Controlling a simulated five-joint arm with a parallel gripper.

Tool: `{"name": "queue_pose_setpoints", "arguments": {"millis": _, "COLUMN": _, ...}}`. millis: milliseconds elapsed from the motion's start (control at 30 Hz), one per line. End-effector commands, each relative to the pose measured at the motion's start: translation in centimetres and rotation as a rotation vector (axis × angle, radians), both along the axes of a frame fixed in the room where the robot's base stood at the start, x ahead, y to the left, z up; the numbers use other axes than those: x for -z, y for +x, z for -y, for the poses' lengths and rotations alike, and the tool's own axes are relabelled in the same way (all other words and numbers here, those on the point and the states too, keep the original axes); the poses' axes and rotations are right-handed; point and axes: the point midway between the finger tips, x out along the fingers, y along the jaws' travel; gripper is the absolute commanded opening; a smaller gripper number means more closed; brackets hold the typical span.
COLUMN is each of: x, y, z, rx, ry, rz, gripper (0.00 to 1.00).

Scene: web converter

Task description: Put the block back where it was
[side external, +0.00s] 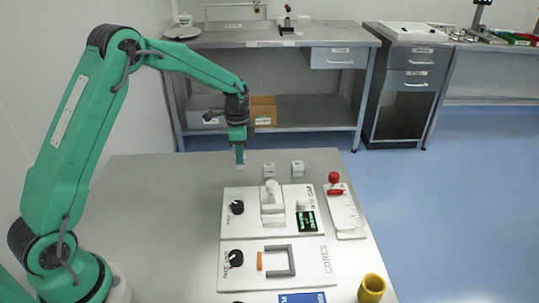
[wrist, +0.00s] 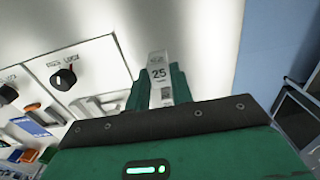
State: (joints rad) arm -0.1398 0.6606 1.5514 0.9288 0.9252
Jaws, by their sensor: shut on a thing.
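A small white block (wrist: 159,68) marked 25 is held between the green fingers of my gripper (wrist: 158,88) in the wrist view. In the side view my gripper (side external: 239,142) points down over the far part of the grey table.
A white panel (side external: 230,222) with a black knob and a white fixture stands nearer. In front of it is another panel (side external: 310,281) marked CORES. A red-knobbed plate (side external: 345,215) is at right, a yellow cup (side external: 371,289) at front right. The table's left side (side external: 150,200) is clear.

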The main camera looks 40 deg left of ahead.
Motion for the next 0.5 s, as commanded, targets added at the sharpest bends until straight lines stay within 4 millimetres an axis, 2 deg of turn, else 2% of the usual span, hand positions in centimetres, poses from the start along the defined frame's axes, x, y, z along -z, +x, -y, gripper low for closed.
{"name": "queue_pose_setpoints", "arguments": {"millis": 200, "x": 2.4, "y": 0.0, "z": 0.0, "rx": 0.0, "ry": 0.0, "rz": -0.001, "gripper": 0.0}}
{"name": "queue_pose_setpoints", "arguments": {"millis": 500, "x": 2.9, "y": 0.0, "z": 0.0, "rx": 0.0, "ry": 0.001, "rz": 0.001, "gripper": 0.0}}
